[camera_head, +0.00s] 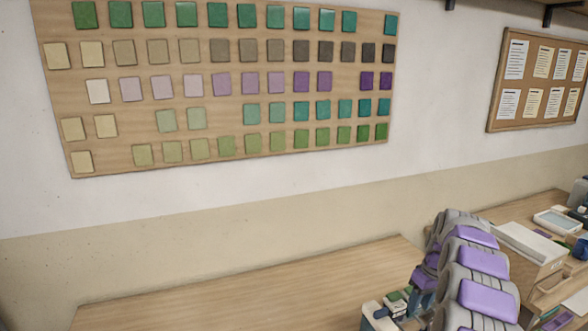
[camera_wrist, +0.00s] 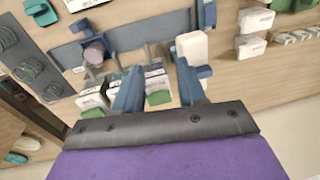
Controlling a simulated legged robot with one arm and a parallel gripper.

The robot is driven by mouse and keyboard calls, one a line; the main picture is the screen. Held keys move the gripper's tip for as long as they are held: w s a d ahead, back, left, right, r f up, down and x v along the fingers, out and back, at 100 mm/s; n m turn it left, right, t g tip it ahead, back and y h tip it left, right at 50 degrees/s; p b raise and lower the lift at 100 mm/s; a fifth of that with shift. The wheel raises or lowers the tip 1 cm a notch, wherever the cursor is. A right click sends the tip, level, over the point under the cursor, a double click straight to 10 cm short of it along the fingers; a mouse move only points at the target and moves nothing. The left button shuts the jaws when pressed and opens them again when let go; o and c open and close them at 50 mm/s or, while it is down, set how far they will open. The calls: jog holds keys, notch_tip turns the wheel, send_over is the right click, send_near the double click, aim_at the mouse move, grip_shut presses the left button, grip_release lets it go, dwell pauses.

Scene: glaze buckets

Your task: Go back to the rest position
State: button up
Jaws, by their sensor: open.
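In the wrist view, my gripper (camera_wrist: 158,70) has its two blue fingers spread apart in front of a dark bar. Small white boxes with green and grey parts (camera_wrist: 158,92) show between and behind the fingers; I cannot tell whether a finger touches any of them. No thing is visibly held. In the head view, my grey and purple arm rises at the lower right, and its gripper cannot be clearly made out there.
A board of coloured tiles (camera_head: 230,146) hangs on the wall, with a notice board (camera_head: 540,82) to its right. The wooden tabletop (camera_head: 250,292) is bare at left and centre. A white-topped box (camera_head: 530,245) and a tray (camera_head: 557,222) stand at right, beyond my arm.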

jog(key=s+a+r+g, duration=0.1)
jog(key=s+a+r, duration=0.5)
jog(key=s+a, duration=0.3)
jog(key=s+a+r, duration=0.6)
jog(key=s+a, duration=0.2)
jog(key=s, duration=0.2)
jog(key=s+a+f+m, duration=0.1)
jog(key=s+a, duration=0.1)
jog(key=s, duration=1.1)
jog(key=s+a+f+m+h, duration=0.1)
jog(key=s+a+f+m, duration=0.1)
jog(key=s, duration=1.2)
jog(key=shift+a+m+g+h, duration=0.25)
jog(key=shift+m+g+h, duration=0.05)
jog(key=shift+g, duration=0.1)
jog(key=shift+w+f, duration=0.1)
jog(key=shift+c, duration=0.2)
